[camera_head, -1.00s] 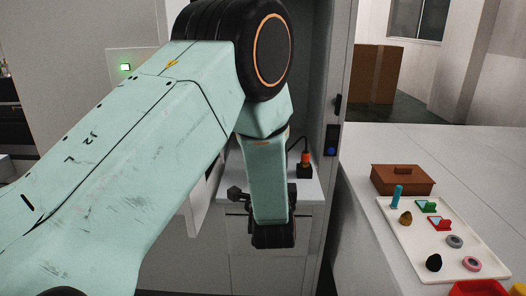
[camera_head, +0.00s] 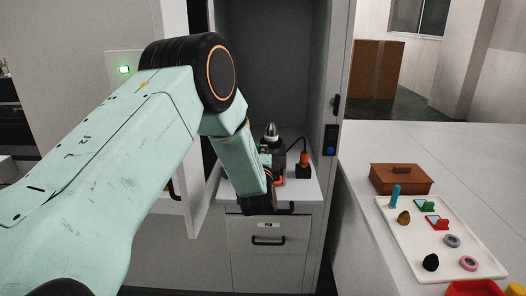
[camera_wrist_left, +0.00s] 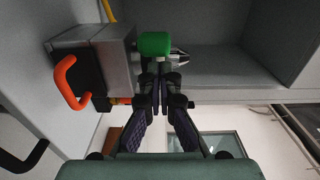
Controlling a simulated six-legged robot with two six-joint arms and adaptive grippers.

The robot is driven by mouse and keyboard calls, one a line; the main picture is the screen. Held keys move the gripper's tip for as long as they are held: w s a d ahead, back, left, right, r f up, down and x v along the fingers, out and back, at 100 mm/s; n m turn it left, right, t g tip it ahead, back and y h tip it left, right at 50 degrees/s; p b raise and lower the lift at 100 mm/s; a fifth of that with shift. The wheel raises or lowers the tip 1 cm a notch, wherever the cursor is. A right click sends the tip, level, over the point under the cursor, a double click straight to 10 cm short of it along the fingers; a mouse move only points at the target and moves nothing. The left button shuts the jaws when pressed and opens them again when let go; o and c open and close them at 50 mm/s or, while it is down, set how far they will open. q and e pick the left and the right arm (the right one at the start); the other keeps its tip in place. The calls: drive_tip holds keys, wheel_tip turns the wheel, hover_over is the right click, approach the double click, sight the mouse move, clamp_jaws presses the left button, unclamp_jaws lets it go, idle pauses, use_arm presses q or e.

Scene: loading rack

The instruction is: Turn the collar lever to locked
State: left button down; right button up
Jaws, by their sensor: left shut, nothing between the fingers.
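A dark tool with a silver conical tip (camera_head: 271,131) stands upright on the counter inside the cabinet. A green part, which may be the end of the collar lever, shows at its left side in the head view (camera_head: 263,148). In the left wrist view, the green block (camera_wrist_left: 155,43) lies just beyond my left gripper (camera_wrist_left: 162,82), beside the silver tip (camera_wrist_left: 180,56). The left fingers are together and empty. I cannot tell whether they touch the green block. My left forearm hides most of that gripper in the head view. My right gripper is out of view.
A grey box with an orange handle (camera_wrist_left: 72,84) is close left in the wrist view. A black box with an orange top (camera_head: 303,161) stands right of the tool. Drawers (camera_head: 268,241) are below. A white tray (camera_head: 467,245) of small parts lies on the right table.

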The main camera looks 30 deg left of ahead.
use_arm(q)
drive_tip(key=shift+s+a, duration=0.1)
drive_tip(key=shift+a, duration=0.1)
drive_tip(key=a+p, duration=0.3)
drive_tip(key=a, duration=0.1)
drive_tip(key=shift+s+a, duration=0.1)
drive_tip(key=shift+a, duration=0.2)
idle(0.4)
drive_tip(key=shift+f, duration=0.1)
